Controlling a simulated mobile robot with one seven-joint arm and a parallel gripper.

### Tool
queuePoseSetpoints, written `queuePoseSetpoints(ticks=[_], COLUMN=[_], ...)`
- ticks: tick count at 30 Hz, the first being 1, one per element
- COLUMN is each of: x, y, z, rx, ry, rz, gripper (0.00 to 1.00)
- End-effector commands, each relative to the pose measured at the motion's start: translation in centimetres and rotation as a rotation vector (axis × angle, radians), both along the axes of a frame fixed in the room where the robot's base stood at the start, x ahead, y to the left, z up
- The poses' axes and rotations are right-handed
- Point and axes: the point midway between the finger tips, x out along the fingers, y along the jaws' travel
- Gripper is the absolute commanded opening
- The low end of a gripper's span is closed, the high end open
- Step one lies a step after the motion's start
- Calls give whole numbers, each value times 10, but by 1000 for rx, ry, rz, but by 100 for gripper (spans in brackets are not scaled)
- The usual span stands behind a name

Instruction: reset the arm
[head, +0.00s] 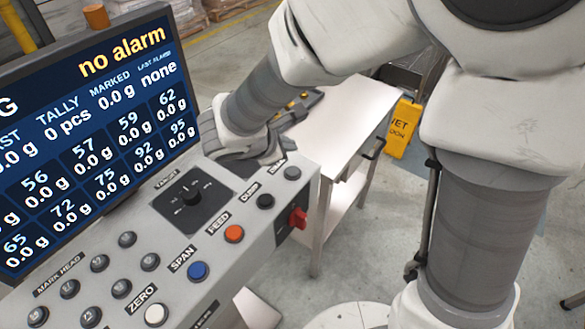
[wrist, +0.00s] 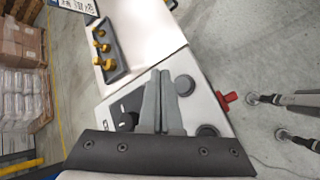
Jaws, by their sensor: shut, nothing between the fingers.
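My gripper's two grey fingers show in the wrist view (wrist: 161,98), pressed together and empty. They are above the right end of the grey control console (wrist: 219,116), with one black button (wrist: 184,85) just right of the fingertips and another (wrist: 207,130) lower right. Whether the fingertips touch the panel cannot be told. In the head view my arm reaches in from the top right, and its wrist (head: 236,135) is low over the far right part of the console (head: 255,262), next to the TARGET dial (head: 190,200). The fingers are mostly hidden there.
A screen (head: 95,120) reading "no alarm" stands behind the console. Orange FEED (head: 234,233) and blue SPAN (head: 198,271) buttons and a red switch (head: 297,218) are nearby. A white table (head: 352,125) holds a dark tray (wrist: 119,66) of brass-coloured pieces. A yellow wet-floor sign (head: 402,128) stands beyond.

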Motion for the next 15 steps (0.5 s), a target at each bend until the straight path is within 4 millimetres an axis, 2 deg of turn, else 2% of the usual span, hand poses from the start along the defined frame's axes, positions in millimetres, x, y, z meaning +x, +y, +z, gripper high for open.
queuePoseSetpoints(ticks=[10, 13, 15], x=[0, -3, -8], y=[-2, -15, -32], z=[1, 9, 19], rx=[3, 27, 65], ry=[-2, -15, -34], rz=[-9, -73, -163], gripper=[0, 0, 0])
